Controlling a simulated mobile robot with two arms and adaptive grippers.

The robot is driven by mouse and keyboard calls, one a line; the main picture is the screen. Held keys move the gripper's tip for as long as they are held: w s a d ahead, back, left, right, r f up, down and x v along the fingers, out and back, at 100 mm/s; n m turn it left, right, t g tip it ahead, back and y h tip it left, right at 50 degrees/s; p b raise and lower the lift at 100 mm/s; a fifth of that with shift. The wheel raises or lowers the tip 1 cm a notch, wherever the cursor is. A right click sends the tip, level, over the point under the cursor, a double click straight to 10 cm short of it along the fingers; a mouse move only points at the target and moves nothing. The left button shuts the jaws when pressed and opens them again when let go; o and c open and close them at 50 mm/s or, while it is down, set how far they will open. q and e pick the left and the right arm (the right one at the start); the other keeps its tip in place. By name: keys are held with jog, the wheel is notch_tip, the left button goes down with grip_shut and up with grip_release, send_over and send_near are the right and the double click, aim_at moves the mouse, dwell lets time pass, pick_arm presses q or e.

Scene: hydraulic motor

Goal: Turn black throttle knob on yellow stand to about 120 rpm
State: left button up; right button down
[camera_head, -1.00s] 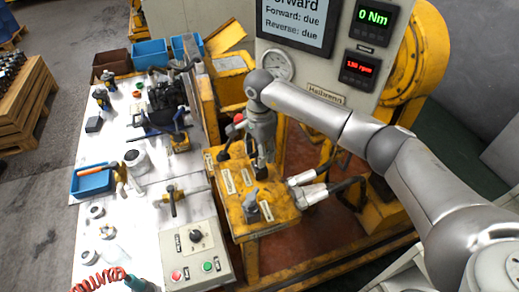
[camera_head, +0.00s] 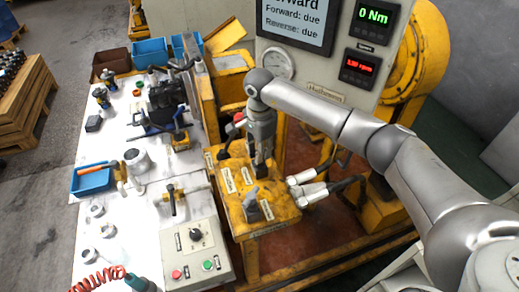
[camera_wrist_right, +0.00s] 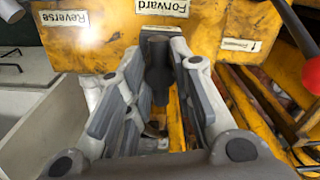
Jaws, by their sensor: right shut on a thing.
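The yellow stand (camera_head: 283,213) is at the middle of the head view. My right gripper (camera_head: 262,168) points down onto its top. In the right wrist view its fingers (camera_wrist_right: 155,85) are shut around a black upright knob (camera_wrist_right: 158,62), near the "Forward" label (camera_wrist_right: 163,6); in the head view the gripper hides this knob. A grey-black lever (camera_head: 250,201) stands on the stand's front part, clear of the gripper. The red rpm readout (camera_head: 360,66) is blurred, its digits hard to read. My left gripper is not in view.
A red-balled lever (camera_head: 238,118) stands close left of my right gripper. Grey hose fittings (camera_head: 308,188) lie right of the stand. A grey control box (camera_head: 196,255) and a white worktable (camera_head: 115,210) with tools are at the left.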

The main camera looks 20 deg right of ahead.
dwell(0.7)
jog(key=c, duration=1.2)
grip_release()
notch_tip(320, 180, up, 12)
jog(key=shift+o, duration=0.2)
